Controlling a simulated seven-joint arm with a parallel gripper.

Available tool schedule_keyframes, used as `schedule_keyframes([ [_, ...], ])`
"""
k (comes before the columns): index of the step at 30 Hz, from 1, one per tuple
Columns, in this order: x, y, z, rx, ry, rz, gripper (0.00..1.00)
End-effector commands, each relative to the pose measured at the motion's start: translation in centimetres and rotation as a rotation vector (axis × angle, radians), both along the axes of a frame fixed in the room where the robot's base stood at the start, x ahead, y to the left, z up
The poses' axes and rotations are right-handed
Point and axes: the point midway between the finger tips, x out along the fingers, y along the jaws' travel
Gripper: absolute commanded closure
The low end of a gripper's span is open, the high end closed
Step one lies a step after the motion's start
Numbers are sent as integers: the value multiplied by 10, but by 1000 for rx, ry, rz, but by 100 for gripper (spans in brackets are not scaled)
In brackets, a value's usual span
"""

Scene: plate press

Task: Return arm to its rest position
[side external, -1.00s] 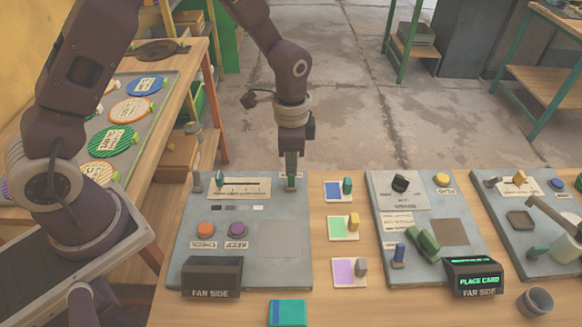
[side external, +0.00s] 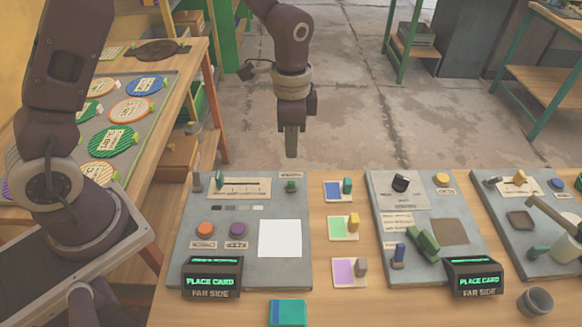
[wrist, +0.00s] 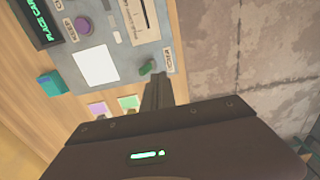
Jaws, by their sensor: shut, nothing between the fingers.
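My gripper (side external: 291,142) is shut and empty. It hangs in the air above the back right corner of the left grey panel (side external: 190,240), apart from the small green switch (side external: 291,186). In the wrist view my shut fingers (wrist: 157,90) show close to that green switch (wrist: 147,68). The left panel carries an orange button (side external: 205,229), a purple button (side external: 238,229), a lit white square (side external: 280,239) and a display (side external: 211,280) reading PLACE CARD.
A teal and blue block (side external: 288,312) lies at the table's front edge. Coloured cards (side external: 344,228) with small blocks lie between the panels. The middle panel (side external: 385,215) has its own lit display (side external: 473,277). A tray of round plates (side external: 110,140) stands at the left.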

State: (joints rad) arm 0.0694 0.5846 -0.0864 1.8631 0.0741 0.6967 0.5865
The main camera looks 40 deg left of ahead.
Motion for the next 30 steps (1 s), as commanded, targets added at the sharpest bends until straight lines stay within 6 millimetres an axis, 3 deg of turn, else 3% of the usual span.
schedule_keyframes([
  [5,1,2,12,0,0,0,100],
  [14,1,2,15,0,-1,2,100],
  [17,-7,7,40,1,-39,48,100],
  [20,-37,19,95,-3,-127,174,100],
  [21,-55,24,117,-10,-168,240,100],
  [24,-106,36,159,-42,-266,405,100],
  [27,-157,44,179,-90,-353,555,100],
  [30,-195,47,183,-140,-416,670,100],
])
